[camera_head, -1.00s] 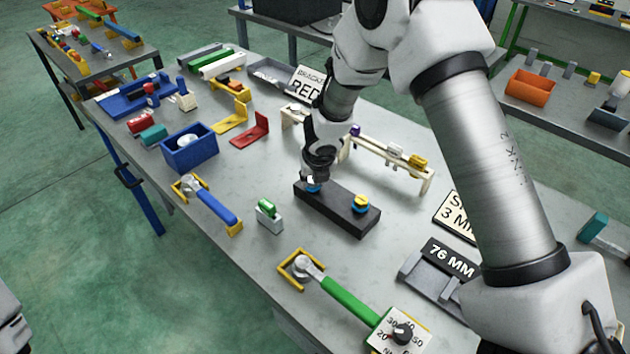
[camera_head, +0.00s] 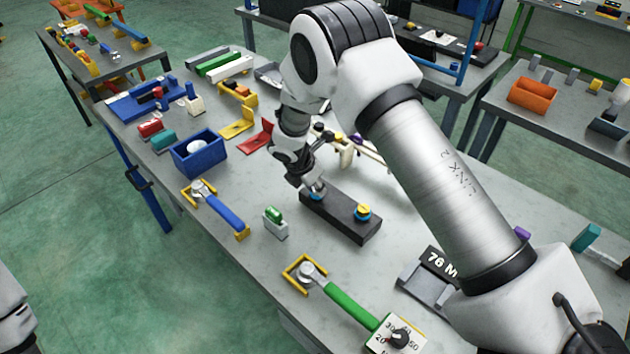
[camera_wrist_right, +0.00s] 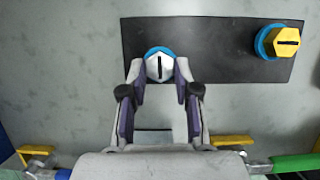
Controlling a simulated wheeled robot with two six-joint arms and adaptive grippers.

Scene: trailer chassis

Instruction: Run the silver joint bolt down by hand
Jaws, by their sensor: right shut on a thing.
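The silver joint bolt (camera_wrist_right: 158,67) is a hex head with a dark slot line, in a blue ring at the left end of a dark block (camera_wrist_right: 210,50) in the wrist view. My right gripper (camera_wrist_right: 160,75) is shut on it, one finger on each side of the head. A yellow bolt (camera_head: 362,212) in a blue ring sits at the block's other end. My left gripper is out of view.
A green-handled wrench (camera_head: 345,300) and a blue-handled wrench (camera_head: 222,210) lie in front of and left of the block. A small green-topped piece (camera_head: 275,222) stands near. A blue bin (camera_head: 198,152) is farther left.

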